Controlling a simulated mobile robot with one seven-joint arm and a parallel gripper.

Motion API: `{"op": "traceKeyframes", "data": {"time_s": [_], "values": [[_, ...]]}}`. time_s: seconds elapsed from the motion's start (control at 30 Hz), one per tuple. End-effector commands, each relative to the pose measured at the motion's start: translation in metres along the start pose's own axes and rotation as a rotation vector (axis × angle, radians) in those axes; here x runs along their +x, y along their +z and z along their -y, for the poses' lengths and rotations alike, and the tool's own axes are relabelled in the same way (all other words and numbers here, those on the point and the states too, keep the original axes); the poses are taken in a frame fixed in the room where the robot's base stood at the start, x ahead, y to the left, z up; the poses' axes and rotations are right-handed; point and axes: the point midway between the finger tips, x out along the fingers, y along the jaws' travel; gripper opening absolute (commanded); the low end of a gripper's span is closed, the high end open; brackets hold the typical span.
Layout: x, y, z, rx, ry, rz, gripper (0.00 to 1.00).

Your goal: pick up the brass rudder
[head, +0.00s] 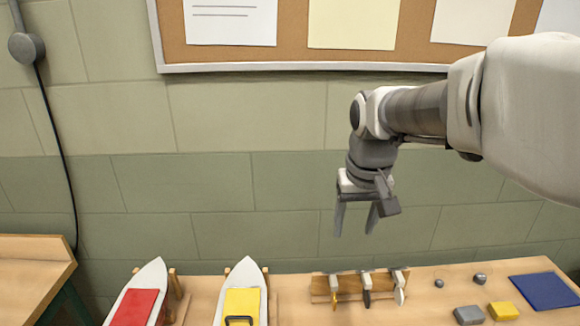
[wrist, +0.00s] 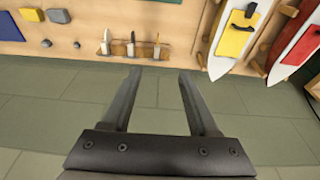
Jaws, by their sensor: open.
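The brass rudder (head: 334,298) hangs at the left end of a small wooden rack (head: 351,296) on the bench in the head view. In the wrist view the brass rudder (wrist: 156,51) is at the right end of the row. A dark rudder (head: 367,297) hangs in the middle and a pale rudder (head: 399,294) at the right end. My gripper (head: 355,232) is open and empty, pointing down above and apart from the rack. In the wrist view its two fingers (wrist: 160,73) lie below the rack with a clear gap between them.
Two white boats stand left of the rack, one with a red deck (head: 135,306) and one with a yellow deck (head: 241,304). Right of it lie a grey block (head: 469,315), a yellow block (head: 503,311), two small grey knobs and a blue mat (head: 545,291). A wall stands behind.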

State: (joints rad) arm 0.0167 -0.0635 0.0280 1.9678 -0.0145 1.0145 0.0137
Motion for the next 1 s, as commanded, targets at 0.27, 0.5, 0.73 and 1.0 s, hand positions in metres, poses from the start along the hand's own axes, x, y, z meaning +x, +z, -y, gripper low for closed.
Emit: {"op": "traceKeyframes", "data": {"time_s": [0.27, 0.5, 0.73, 1.0], "values": [[0.072, -0.056, 0.001, 0.000, -0.004, 0.113, 0.60], [0.129, -0.085, 0.002, 0.002, -0.009, 0.186, 0.60], [0.157, -0.096, 0.002, 0.004, -0.012, 0.220, 0.60], [0.197, -0.088, 0.003, 0.004, -0.012, 0.229, 0.60]]}}
